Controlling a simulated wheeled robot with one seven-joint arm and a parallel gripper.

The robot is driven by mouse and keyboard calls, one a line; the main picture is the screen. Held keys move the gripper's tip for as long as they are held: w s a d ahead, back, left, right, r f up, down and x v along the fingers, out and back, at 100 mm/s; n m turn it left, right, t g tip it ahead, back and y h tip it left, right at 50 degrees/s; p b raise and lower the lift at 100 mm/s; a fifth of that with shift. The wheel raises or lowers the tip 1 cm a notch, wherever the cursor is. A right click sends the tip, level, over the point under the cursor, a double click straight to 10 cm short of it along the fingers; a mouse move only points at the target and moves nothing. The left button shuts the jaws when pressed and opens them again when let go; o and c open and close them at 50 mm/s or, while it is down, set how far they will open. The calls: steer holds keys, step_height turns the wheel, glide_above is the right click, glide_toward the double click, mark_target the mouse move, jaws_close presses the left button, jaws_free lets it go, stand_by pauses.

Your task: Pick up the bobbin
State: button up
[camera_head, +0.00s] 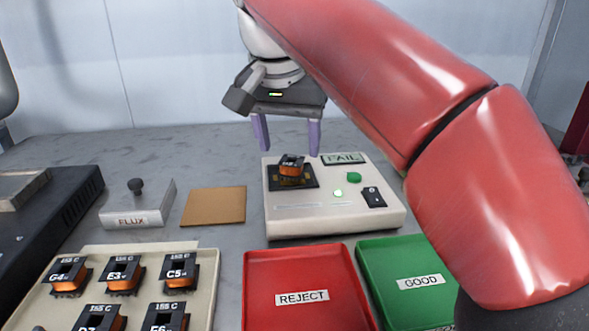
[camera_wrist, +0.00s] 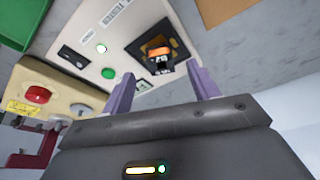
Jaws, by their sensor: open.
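A bobbin (camera_head: 291,166) with a black top and orange winding sits in the dark square socket (camera_head: 278,182) of the white tester (camera_head: 300,228). The tester's display (camera_head: 343,159) reads FAIL. The same bobbin (camera_wrist: 158,59) shows in the wrist view, just beyond the fingertips. My gripper (camera_head: 287,148) is open, with its two purple fingers pointing down above and behind the tester. In the wrist view the fingers (camera_wrist: 160,80) stand apart with nothing between them. Whether the fingers touch the bobbin is not shown; they look apart from it.
A cream tray (camera_head: 207,290) holds several more bobbins. A red REJECT tray (camera_head: 262,275) and a green GOOD tray (camera_head: 376,262) stand in front of the tester. A FLUX box (camera_head: 160,207) and a brown pad (camera_head: 214,206) lie left. A box with a red button (camera_wrist: 38,95) shows in the wrist view.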

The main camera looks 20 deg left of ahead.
mark_target(291, 156)
steer(key=b+x, duration=0.1)
steer(key=x, duration=0.3)
steer(key=shift+w+f, duration=0.2)
steer(key=shift+f, duration=0.05)
steer(key=shift+r, duration=0.1)
steer(key=c, duration=1.1)
steer(key=shift+c, duration=0.2)
steer(key=shift+r, duration=0.1)
step_height(291, 156, up, 10)
steer(key=p, duration=0.4)
